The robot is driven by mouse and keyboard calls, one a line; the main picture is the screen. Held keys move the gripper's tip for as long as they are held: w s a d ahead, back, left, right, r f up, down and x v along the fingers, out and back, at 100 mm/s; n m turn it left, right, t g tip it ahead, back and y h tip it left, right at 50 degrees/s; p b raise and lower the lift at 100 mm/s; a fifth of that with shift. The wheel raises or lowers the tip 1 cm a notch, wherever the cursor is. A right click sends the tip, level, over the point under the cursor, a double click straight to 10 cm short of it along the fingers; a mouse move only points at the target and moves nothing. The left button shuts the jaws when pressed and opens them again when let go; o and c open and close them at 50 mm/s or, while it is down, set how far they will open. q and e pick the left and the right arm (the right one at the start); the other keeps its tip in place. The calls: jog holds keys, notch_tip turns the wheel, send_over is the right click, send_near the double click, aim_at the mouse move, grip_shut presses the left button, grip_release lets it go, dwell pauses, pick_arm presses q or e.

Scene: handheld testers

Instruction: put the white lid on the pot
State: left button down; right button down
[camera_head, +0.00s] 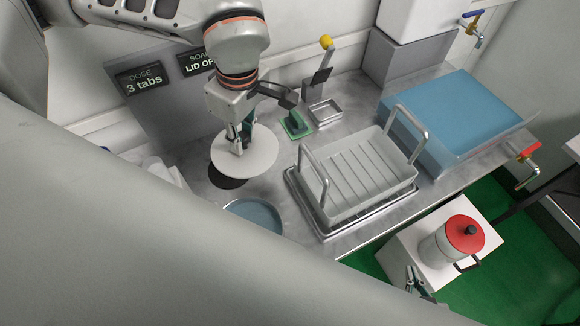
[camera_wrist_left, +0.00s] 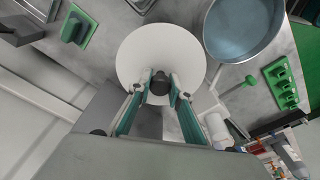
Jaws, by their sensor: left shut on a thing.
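The white lid (camera_head: 262,150) is a round disc with a dark knob, level or nearly so. My left gripper (camera_head: 243,142) is shut on the knob; in the left wrist view its fingers (camera_wrist_left: 160,88) sit either side of it over the lid (camera_wrist_left: 140,50). A dark patch under the lid's edge looks like its shadow, so the lid seems raised above the counter. A round metal pot (camera_head: 255,213) with a blue inside stands nearer the front, partly hidden by my arm. It also shows in the left wrist view (camera_wrist_left: 243,28). My right gripper (camera_head: 413,281) is low, beside the white box.
A grey dish rack (camera_head: 350,178) stands right of the lid, with a green block (camera_head: 296,124) and a lever stand (camera_head: 323,85) behind. A red-topped jug (camera_head: 464,236) stands on a white box (camera_head: 410,240).

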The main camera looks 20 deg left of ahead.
aim_at(225, 160)
pick_arm(q)
jog(key=s+n, duration=0.1)
jog(key=n, duration=0.1)
jog(key=s+n, duration=0.1)
jog(key=n, duration=0.1)
jog(key=s+a+n, duration=0.1)
jog(key=n, duration=0.1)
jog(key=shift+s+f+g, duration=0.2)
jog(key=shift+f+g, duration=0.2)
jog(key=n, duration=0.1)
jog(key=s+n, duration=0.1)
jog(key=n, duration=0.1)
jog(key=shift+s+a+f+b, duration=0.1)
jog(key=shift+s+a+b, duration=0.1)
jog(key=shift+a+b, duration=0.1)
jog(key=shift+w, duration=0.25)
jog(key=w+a+p, duration=0.2)
jog(key=w+a, duration=0.1)
jog(key=w, duration=1.4)
jog(key=shift+w+d+f+b, duration=0.1)
jog(key=shift+f+b, duration=0.15)
jog(key=shift+f, duration=2.75)
jog(key=shift+d+f+b, duration=0.1)
jog(key=shift+f+b, duration=0.1)
jog(key=shift+f, duration=2.8)
jog(key=shift+f, duration=0.1)
